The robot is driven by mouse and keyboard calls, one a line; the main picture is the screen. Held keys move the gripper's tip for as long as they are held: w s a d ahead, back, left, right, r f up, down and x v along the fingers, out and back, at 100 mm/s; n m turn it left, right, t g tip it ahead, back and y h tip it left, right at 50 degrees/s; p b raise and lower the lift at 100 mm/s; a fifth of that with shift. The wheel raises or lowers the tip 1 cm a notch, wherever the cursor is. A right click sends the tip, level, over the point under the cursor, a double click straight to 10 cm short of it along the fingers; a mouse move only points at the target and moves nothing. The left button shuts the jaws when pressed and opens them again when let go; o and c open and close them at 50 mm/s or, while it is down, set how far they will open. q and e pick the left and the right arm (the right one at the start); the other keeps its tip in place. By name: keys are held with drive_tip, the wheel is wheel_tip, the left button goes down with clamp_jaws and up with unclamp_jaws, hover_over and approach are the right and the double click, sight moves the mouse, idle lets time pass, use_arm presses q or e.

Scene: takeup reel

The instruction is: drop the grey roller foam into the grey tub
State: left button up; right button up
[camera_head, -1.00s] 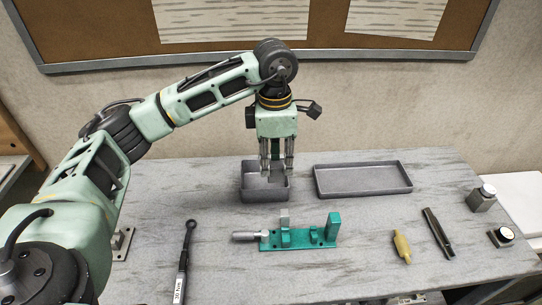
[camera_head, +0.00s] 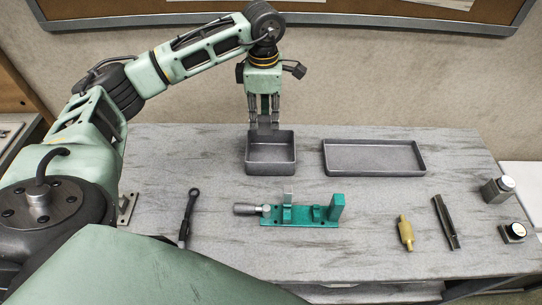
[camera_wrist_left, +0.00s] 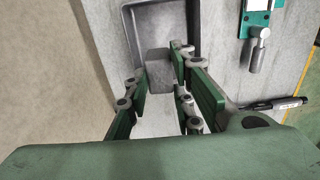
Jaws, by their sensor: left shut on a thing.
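My left gripper (camera_head: 264,124) is shut on the grey roller foam (camera_wrist_left: 155,66), a small grey block held between the fingertips. In the head view the fingertips are over the back edge of the grey tub (camera_head: 271,167), and the foam is hard to tell from the grey fingers there. The tub is a square, open box on the table. In the left wrist view the tub's wall (camera_wrist_left: 128,22) shows beyond the foam. I cannot tell the exact height of the foam above the tub. My right gripper is not in view.
A shallow grey tray (camera_head: 374,172) lies right of the tub. A teal fixture (camera_head: 300,221) stands in front. A dark wrench-like tool (camera_head: 188,217), a yellow part (camera_head: 405,233) and a dark tool (camera_head: 446,221) lie on the table (camera_head: 360,205). The wall is close behind.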

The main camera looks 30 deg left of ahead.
use_arm(q)
drive_tip(key=shift+f, duration=0.55)
drive_tip(key=o, duration=0.8)
wheel_tip(320, 180, up, 12)
drive_tip(key=shift+r, duration=0.1)
